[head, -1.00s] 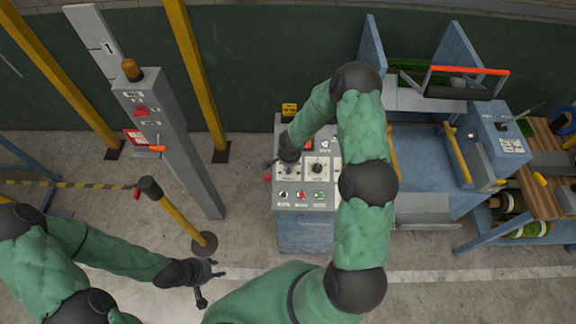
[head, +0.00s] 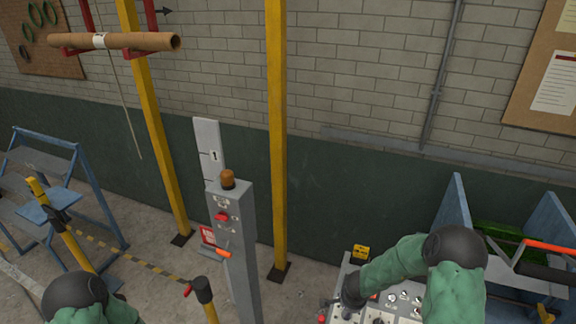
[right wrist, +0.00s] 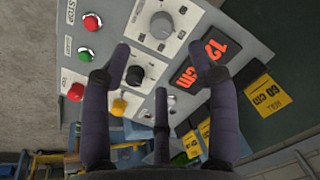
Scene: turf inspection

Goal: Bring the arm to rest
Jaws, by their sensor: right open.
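My right arm (head: 455,285), in a green sleeve with black joints, reaches in at the lower right of the head view. Its gripper (head: 335,301) is at the left edge of the control panel (head: 400,306). In the right wrist view the fingers of this gripper (right wrist: 166,85) are spread open with nothing between them, over the panel face (right wrist: 205,25); I cannot tell whether they touch it. The panel carries knobs, coloured buttons and a red digit display (right wrist: 205,62). My left arm (head: 85,300) shows only at the lower left edge; its gripper is out of view.
A grey post (head: 235,250) with an orange beacon (head: 227,179) stands left of the panel. Yellow uprights (head: 277,140) stand before the wall. A yellow and black post (head: 206,298) stands in front. A blue frame (head: 80,190) is at the left, a machine (head: 530,260) at the right.

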